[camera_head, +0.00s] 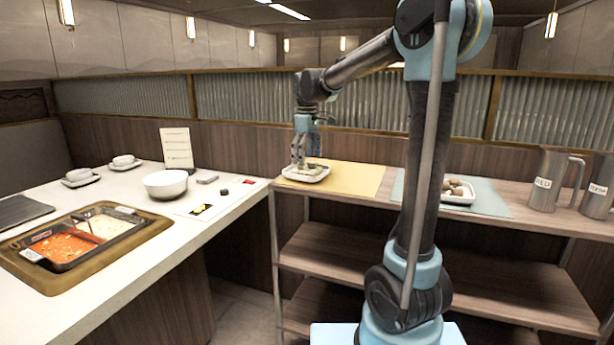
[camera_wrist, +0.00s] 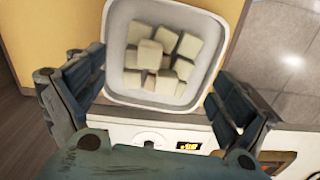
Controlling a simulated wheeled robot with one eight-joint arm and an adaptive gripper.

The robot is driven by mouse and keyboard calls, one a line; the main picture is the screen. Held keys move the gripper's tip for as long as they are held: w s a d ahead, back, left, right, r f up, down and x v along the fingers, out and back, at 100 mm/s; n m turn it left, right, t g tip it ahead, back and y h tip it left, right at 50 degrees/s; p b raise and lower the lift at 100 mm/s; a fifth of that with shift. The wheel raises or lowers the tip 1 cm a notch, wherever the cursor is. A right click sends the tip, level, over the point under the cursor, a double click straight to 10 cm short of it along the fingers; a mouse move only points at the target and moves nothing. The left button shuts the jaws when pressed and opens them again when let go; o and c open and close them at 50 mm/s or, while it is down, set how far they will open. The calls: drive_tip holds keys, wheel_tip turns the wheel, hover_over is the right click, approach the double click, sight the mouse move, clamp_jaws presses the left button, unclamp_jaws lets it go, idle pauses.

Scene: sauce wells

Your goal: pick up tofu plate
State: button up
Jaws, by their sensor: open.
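The tofu plate (camera_head: 306,173) is a small white square dish on the yellow mat on the shelf top. In the wrist view the plate (camera_wrist: 112,62) fills the upper middle, with several pale tofu cubes (camera_wrist: 160,58) in it. My gripper (camera_head: 299,160) is at the plate in the head view. In the wrist view its open fingers (camera_wrist: 157,92) stand apart, one to the left and one to the right of the plate's near part. I cannot tell whether either finger touches the rim.
A second white dish (camera_head: 459,198) with brownish round items is on a grey-blue mat (camera_head: 490,200) to the right. Metal pitchers (camera_head: 550,180) stand further right. On the left counter are a white bowl (camera_head: 165,184) and a two-part pot (camera_head: 72,240) with red and pale contents.

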sight(307, 169)
drive_tip(key=shift+w+f, duration=0.1)
drive_tip(key=shift+f, duration=1.55)
drive_tip(key=c, duration=1.4)
